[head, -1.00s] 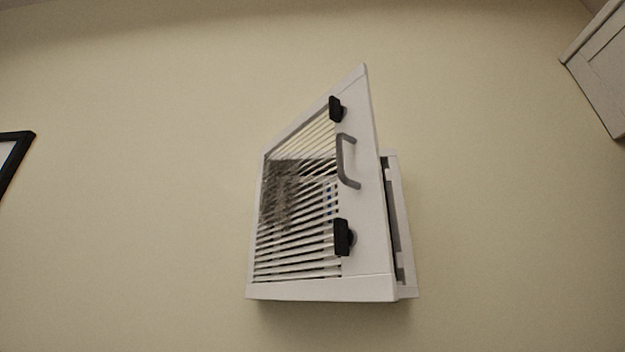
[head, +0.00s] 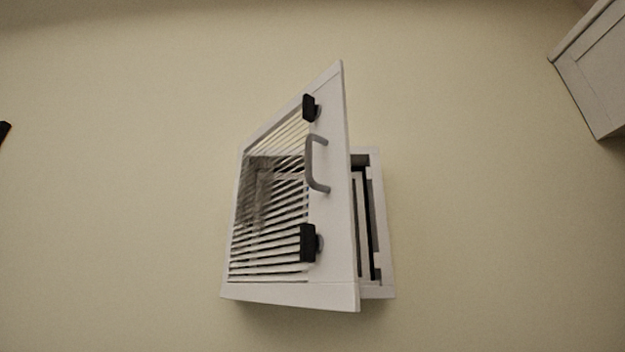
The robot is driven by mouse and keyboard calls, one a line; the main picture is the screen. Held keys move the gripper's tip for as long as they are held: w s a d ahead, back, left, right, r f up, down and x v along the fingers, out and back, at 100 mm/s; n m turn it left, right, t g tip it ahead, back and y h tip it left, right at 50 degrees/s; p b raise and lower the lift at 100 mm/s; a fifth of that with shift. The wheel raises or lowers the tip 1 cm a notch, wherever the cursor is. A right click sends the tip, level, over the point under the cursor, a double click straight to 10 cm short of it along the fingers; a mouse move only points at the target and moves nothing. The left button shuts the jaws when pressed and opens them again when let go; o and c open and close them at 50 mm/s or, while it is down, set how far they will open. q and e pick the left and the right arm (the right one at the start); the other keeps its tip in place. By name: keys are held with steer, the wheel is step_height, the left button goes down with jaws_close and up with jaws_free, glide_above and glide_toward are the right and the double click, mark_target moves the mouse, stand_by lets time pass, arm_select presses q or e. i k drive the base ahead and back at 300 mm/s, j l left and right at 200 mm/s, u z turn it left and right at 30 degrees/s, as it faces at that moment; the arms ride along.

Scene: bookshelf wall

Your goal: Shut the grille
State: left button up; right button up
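The white slatted grille (head: 335,230) is hinged along its left side and stands ajar from its white wall frame (head: 388,270). Its right edge sticks out from the wall, and a gap to the frame shows on the right. A grey bar handle (head: 312,165) sits on the grille's right border. A black latch knob (head: 309,107) is above the handle and another black latch knob (head: 308,243) is below it. Part of the dark opening shows through the slats and the gap. Neither of my grippers is in view.
The plain beige wall (head: 130,180) around the grille is clear. A pale panelled cabinet (head: 598,75) shows at the upper right. A small piece of a black frame (head: 4,130) shows at the left edge.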

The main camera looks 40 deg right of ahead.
mark_target(333, 284)
steer(key=k+l+z, duration=0.1)
steer(key=z, duration=0.8)
